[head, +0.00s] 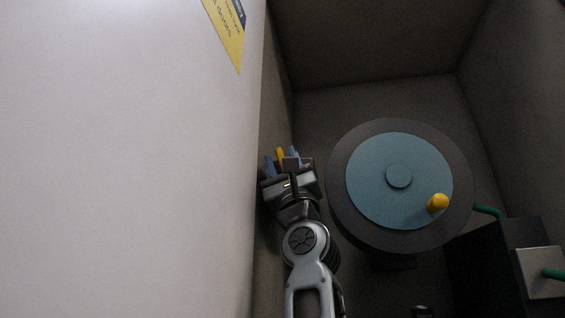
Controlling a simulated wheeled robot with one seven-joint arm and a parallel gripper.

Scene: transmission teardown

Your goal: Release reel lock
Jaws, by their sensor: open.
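A large round reel (338,187) with a dark rim and a blue face stands in the dark recess. A yellow knob (437,203) sticks out from the lower right of its face. My gripper (281,159) is left of the reel, at the recess's left wall, apart from the knob. Its blue fingertips are spread, and a small yellow part (280,154) shows between them. I cannot tell whether the fingers touch this part or whether it is the reel lock. My gripper body hides its lower end.
A white panel (130,170) with a yellow and blue label (229,38) fills the left side. A dark box (492,265) with a light plate (541,271) and green hose (489,211) stands at lower right. Free space lies above the reel.

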